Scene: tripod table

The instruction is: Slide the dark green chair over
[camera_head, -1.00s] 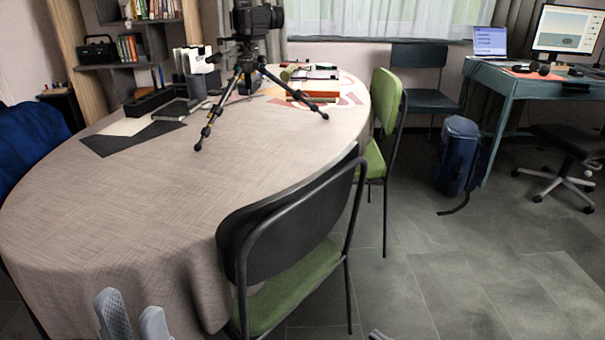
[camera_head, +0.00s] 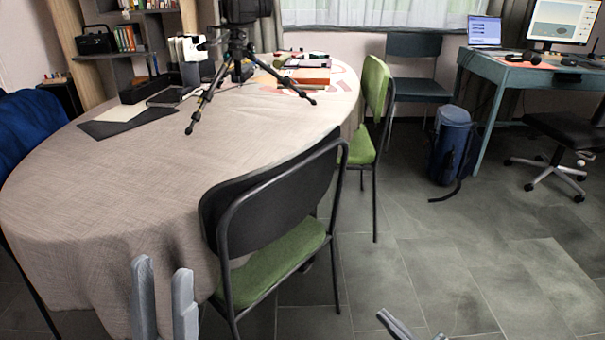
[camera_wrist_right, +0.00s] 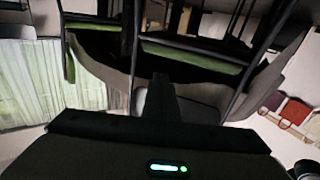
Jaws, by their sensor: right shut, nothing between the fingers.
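A dark teal-green chair (camera_head: 418,72) stands by the window wall at the back, left of the desk. A nearer chair with a black back (camera_head: 275,195) and green seat (camera_head: 272,262) stands at the table's front right edge. My left gripper (camera_head: 163,270) is open and empty, in front of the tablecloth and left of the black-backed chair. My right gripper (camera_head: 400,325) is shut and empty at the bottom edge, right of that chair and apart from it. The dark right wrist view shows its fingers (camera_wrist_right: 163,82) and green seats (camera_wrist_right: 195,58) upside down.
A light green chair (camera_head: 375,90) stands at the table's right side. The oval table (camera_head: 110,190) carries a tripod (camera_head: 235,75) and books. A blue bag (camera_head: 450,145) stands by the desk (camera_head: 505,80). The tiled floor at front right is clear.

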